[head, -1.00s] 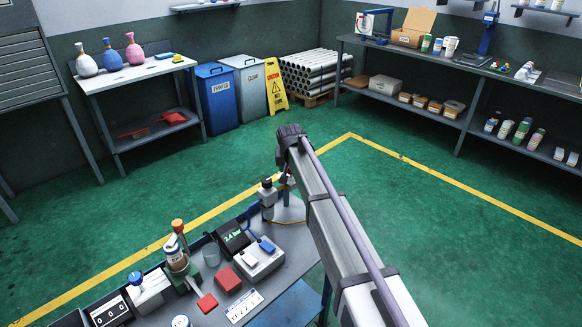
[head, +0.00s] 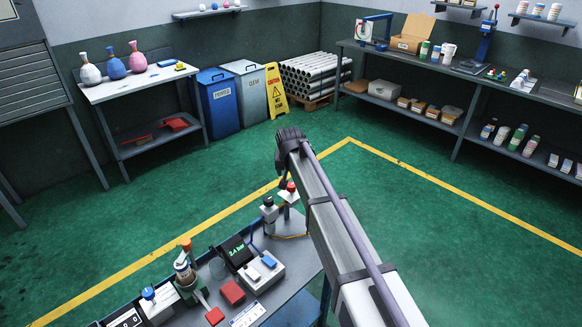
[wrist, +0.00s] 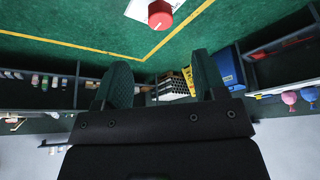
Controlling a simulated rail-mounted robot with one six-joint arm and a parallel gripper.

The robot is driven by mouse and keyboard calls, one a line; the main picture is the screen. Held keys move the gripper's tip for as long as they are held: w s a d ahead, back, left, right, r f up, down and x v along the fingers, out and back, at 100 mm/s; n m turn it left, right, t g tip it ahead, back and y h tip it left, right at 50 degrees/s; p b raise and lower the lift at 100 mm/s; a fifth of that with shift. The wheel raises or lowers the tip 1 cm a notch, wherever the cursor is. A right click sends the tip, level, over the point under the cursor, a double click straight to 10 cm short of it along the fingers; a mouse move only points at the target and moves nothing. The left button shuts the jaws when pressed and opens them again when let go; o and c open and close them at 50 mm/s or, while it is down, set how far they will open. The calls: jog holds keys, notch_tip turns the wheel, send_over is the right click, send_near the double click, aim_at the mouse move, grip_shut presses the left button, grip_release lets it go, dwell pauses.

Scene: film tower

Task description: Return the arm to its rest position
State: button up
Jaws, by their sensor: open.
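My arm reaches from the lower right to the middle of the head view and ends in a black wrist joint (head: 290,138). My gripper (wrist: 160,62) shows in the wrist view with its two dark fingers apart and nothing between them. In the head view the fingers are mostly hidden by or merge with the wrist joint. A red knob (head: 291,186) on a white fitting stands just below the arm's end, apart from the gripper as far as I can tell. The red knob also shows at the top of the wrist view (wrist: 160,12).
A grey bench (head: 290,295) with several devices, including a black display unit (head: 237,252) and a red block (head: 232,292), lies below and left of my arm. Bins (head: 218,102), a yellow sign (head: 276,92) and shelves line the walls. Green floor beyond is clear.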

jog(key=shift+f, duration=0.1)
jog(key=s+d+g, duration=0.1)
jog(key=s+d, duration=0.7)
jog(key=s, duration=0.3)
jog(key=s+d+f+g, duration=0.1)
jog(key=s+d+g, duration=0.1)
jog(key=s+d, duration=0.6)
jog(key=s+d+g, duration=0.1)
jog(key=s+d, duration=0.7)
jog(key=s, duration=0.6)
jog(key=shift+s+f+m+g, duration=0.15)
jog(key=shift+s+m+g, duration=0.05)
jog(key=shift+m+g, duration=0.1)
